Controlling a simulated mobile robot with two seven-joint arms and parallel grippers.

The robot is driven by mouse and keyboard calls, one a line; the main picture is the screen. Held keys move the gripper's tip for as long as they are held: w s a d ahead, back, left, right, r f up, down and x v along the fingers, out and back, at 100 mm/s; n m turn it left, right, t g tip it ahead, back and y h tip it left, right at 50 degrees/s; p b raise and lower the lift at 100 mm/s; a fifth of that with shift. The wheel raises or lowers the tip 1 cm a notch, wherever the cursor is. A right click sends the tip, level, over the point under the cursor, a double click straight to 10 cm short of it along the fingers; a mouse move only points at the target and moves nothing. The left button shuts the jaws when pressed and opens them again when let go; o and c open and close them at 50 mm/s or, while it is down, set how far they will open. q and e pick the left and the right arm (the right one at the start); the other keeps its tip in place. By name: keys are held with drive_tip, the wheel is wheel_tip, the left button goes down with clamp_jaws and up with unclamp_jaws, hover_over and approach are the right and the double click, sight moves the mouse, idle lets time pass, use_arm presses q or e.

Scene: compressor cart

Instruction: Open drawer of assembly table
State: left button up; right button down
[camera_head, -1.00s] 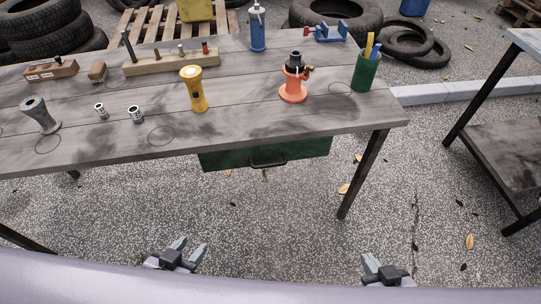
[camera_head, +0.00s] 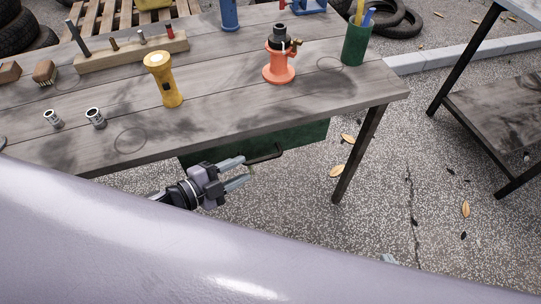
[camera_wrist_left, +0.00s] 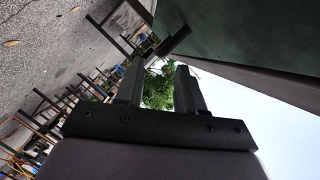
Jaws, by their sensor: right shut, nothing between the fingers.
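The assembly table (camera_head: 225,118) has a dark green drawer (camera_head: 305,136) under its front edge. The drawer looks shut. Its dark bar handle (camera_head: 267,154) sticks out from the front. My left gripper (camera_head: 243,170) is open at the left end of the handle, its fingers pointing right. In the left wrist view, the handle (camera_wrist_left: 176,41) lies just ahead of the open, empty fingertips (camera_wrist_left: 159,68), with the green drawer front (camera_wrist_left: 225,32) beyond. I cannot tell whether a finger touches the handle. My right gripper is out of view.
On the tabletop stand a yellow flashlight (camera_head: 163,80), an orange bottle jack (camera_head: 279,62), a green pen cup (camera_head: 356,44) and two small metal sockets. A table leg (camera_head: 358,155) stands right of the drawer.

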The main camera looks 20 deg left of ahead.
sight(255, 162)
use_arm(q)
drive_tip(key=shift+w+d+f+m+h, duration=0.1)
drive_tip(key=shift+w+m+h, duration=0.2)
drive_tip(key=shift+w+m, duration=0.1)
drive_tip(key=shift+b+x, duration=0.3)
drive_tip(key=shift+x, duration=3.15)
clamp_jaws()
